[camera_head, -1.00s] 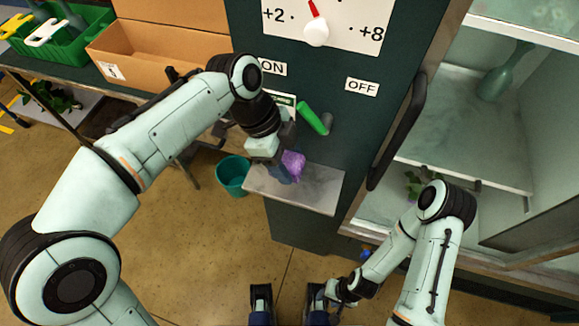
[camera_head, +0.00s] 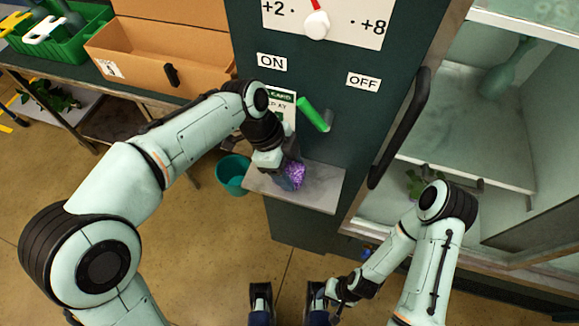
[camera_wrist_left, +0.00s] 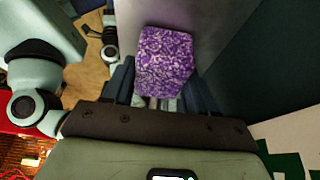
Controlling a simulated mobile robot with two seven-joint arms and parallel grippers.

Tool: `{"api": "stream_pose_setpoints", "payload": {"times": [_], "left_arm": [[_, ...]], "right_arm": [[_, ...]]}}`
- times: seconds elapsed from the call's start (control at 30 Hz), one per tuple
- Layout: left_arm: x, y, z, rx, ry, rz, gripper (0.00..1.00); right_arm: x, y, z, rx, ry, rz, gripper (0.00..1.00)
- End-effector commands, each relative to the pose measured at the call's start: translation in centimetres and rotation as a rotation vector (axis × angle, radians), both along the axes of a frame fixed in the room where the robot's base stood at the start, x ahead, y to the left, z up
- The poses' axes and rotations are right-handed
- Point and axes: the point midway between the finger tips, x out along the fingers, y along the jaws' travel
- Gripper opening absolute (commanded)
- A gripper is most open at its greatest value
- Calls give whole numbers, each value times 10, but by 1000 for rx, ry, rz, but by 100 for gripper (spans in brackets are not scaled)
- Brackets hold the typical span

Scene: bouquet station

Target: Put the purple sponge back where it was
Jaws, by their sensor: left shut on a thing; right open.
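The purple sponge (camera_head: 295,172) is at the small grey shelf (camera_head: 322,187) on the front of the dark green cabinet. My left gripper (camera_head: 288,181) is shut on it, over the left part of the shelf. In the left wrist view the speckled purple sponge (camera_wrist_left: 165,62) sits between the fingers of my left gripper (camera_wrist_left: 160,100). I cannot tell whether the sponge touches the shelf. My right gripper (camera_head: 338,291) is low in the head view, away from the shelf, open.
A green lever (camera_head: 314,114) sticks out above the shelf, between the ON and OFF labels. A teal bucket (camera_head: 232,174) stands on the floor left of the shelf. A black door handle (camera_head: 400,128) is to the right. The shelf's right part is clear.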

Motion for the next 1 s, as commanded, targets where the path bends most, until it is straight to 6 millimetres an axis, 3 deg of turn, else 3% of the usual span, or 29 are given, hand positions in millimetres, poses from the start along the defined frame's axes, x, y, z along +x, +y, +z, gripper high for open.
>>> {"api": "stream_pose_setpoints", "payload": {"times": [0.03,0.1,0.47,1.0], "left_arm": [[0,0,-1,0,0,1,67],[0,0,-1,0,0,1,83],[1,1,5,0,-1,1,83],[13,37,98,-1,-2,3,83]], "right_arm": [[0,0,-1,0,-1,0,46],[0,0,0,0,-1,0,46],[0,0,2,0,1,0,46],[-2,0,19,3,15,4,46]]}}
